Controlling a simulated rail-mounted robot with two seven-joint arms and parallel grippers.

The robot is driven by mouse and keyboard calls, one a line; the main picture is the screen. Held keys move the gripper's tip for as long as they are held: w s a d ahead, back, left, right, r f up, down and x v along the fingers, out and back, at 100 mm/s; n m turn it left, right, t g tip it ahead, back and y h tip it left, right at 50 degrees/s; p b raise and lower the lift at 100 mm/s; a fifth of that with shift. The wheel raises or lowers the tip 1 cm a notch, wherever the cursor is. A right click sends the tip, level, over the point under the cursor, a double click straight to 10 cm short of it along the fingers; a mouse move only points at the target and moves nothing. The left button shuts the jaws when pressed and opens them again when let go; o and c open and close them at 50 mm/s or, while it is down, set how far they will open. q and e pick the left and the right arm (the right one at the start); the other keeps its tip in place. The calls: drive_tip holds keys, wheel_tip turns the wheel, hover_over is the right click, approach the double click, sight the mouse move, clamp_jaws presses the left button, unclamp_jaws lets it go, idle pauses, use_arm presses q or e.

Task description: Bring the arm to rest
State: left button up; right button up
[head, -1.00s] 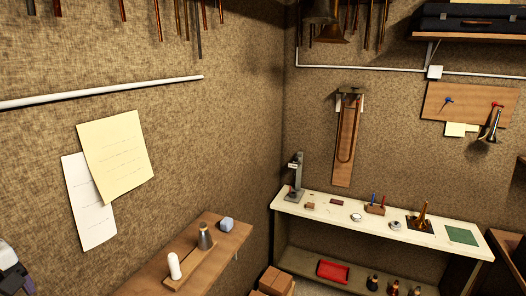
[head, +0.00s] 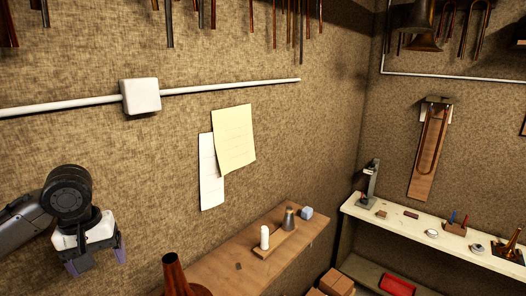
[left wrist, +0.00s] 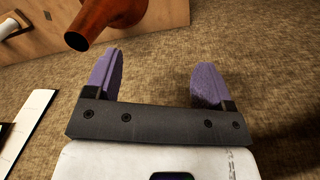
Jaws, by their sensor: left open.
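My left gripper (head: 95,260) is at the lower left of the head view, in front of the textured wall. It is open and empty. In the left wrist view its two purple fingers (left wrist: 154,78) stand wide apart with nothing between them. A reddish-brown horn part (left wrist: 108,18) shows beyond the fingers there, apart from them. In the head view a brown horn bell (head: 175,275) stands at the bottom edge, to the right of the gripper. My right gripper is in no view.
A white bench (head: 400,222) with small tools stands at the right. Papers (head: 233,140) and a conduit box (head: 140,96) are on the wall.

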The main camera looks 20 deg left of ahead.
use_arm(q)
drive_tip(key=w+r+m+t+y, duration=0.6)
drive_tip(key=w+r+m+t, duration=0.2)
drive_tip(key=r+m+t, duration=0.3)
drive_tip(key=w+d+f+m+t+h, duration=0.1)
drive_tip(key=w+d+f+m+t, duration=0.15)
drive_tip(key=d, duration=0.45)
drive_tip(key=w+d+f+m+t+h, duration=0.1)
drive_tip(key=d+f+m+t, duration=0.1)
drive_tip(key=d+m, duration=0.35)
drive_tip(key=s+d+f+n+g+h, duration=0.1)
drive_tip(key=s+d+f+n+g, duration=0.15)
drive_tip(key=f, duration=0.65)
drive_tip(key=s+d+f+n+g+h, duration=0.1)
drive_tip(key=s+d+f, duration=0.3)
drive_tip(key=f, duration=0.5)
drive_tip(key=s+d+f+n+g+h, duration=0.1)
drive_tip(key=s+d+f+n+g, duration=0.15)
drive_tip(key=f, duration=0.65)
drive_tip(key=s+d+f+g, duration=0.2)
drive_tip(key=s+f+g, duration=0.1)
drive_tip(key=s+f, duration=0.5)
drive_tip(key=s+d+f+n+g+h, duration=0.1)
drive_tip(key=s+d+f+g, duration=0.1)
drive_tip(key=s+f, duration=0.7)
drive_tip(key=shift+s+d+f+g, duration=0.25)
drive_tip(key=shift+s+g, duration=0.3)
drive_tip(key=shift+s, duration=0.6)
